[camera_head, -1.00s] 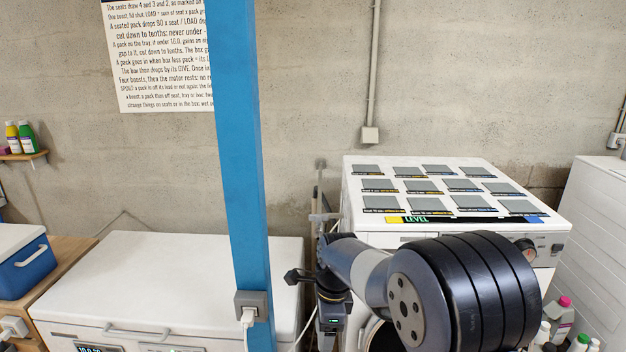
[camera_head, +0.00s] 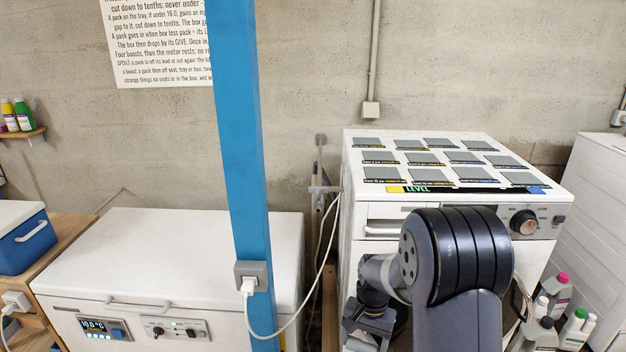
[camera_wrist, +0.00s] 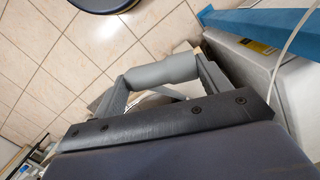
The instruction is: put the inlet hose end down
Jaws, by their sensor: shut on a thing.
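My gripper (camera_wrist: 162,84) is shut on a grey cylinder, which I take to be the inlet hose end (camera_wrist: 160,71). In the wrist view it lies crosswise between the two fingers, held above the tiled floor. The rest of the hose cannot be made out. In the head view my gripper (camera_head: 366,328) is low in front of the white washer (camera_head: 358,200), partly hidden by my own arm. The held piece cannot be made out there.
A blue post (camera_head: 238,150) with a plugged-in white cable (camera_head: 298,312) stands left of my arm. A white chest freezer (camera_head: 170,255) is behind it at the left. Several bottles (camera_head: 560,300) stand at the lower right. Tiled floor (camera_wrist: 60,60) shows open in the wrist view.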

